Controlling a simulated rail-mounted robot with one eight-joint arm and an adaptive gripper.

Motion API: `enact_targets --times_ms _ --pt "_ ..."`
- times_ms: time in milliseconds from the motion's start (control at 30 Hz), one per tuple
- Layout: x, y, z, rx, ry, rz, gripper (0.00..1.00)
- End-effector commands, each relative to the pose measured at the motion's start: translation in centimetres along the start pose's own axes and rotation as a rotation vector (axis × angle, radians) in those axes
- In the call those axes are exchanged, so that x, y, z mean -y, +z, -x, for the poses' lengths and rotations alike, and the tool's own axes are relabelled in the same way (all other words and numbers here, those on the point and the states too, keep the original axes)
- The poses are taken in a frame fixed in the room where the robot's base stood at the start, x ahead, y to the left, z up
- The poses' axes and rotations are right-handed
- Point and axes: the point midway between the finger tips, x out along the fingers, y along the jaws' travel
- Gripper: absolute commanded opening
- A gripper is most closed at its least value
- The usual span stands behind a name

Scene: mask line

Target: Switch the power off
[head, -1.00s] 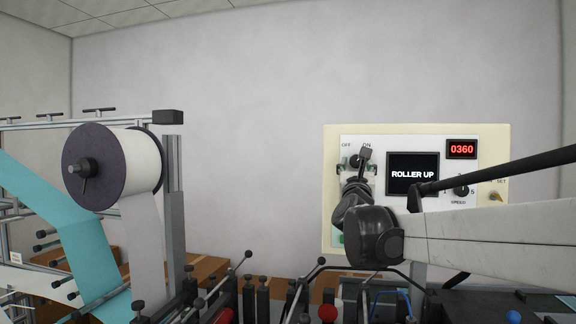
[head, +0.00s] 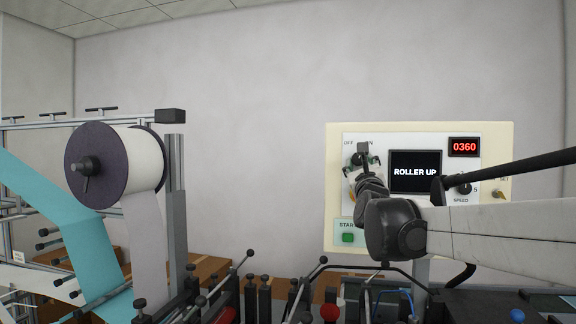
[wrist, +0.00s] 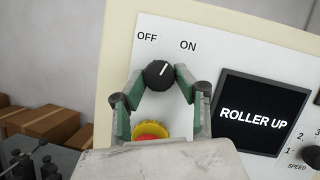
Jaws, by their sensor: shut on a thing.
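The black round power knob (wrist: 158,75) sits on the white control panel below the printed OFF and ON labels. In the wrist view its white mark points up between the two labels. My gripper (wrist: 162,82) has its green-grey fingertips on both sides of the knob and is shut on it. In the head view my gripper (head: 361,166) is at the panel's upper left, and my wrist partly covers the panel there.
A red and yellow button (wrist: 150,132) is just below the knob, between my fingers. A screen (head: 415,172) reading ROLLER UP is to the right. A green START button (head: 348,238) is lower left. A fabric roll (head: 130,165) stands far left.

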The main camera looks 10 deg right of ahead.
Motion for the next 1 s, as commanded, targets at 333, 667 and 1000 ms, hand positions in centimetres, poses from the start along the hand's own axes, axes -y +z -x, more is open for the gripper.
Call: enact_targets --times_ms 333,667,1000 --pt "0.36 0.0 -0.01 -0.002 0.116 0.283 0.04" --pt "0.6 0.13 -0.05 -0.002 0.218 0.528 0.04" --pt "0.67 0.28 -0.12 0.0 0.316 0.764 0.04"
